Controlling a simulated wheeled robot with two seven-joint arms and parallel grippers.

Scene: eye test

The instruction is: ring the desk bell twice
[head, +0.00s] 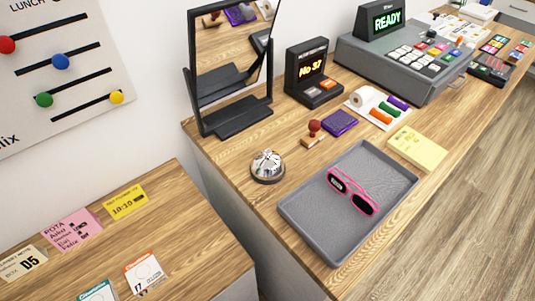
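The desk bell (267,166) is a silver dome on a dark round base. It stands upright on the wooden counter (232,158), near the counter's left edge and left of a grey tray. Nothing touches the bell's top. Neither of my grippers shows in the head view, so their state cannot be seen.
Behind stand a black-framed mirror (231,60), a stamp (314,130), a purple pad (341,121), a number display (312,75) and a cash register (400,60). A lower desk (175,215) holds cards.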

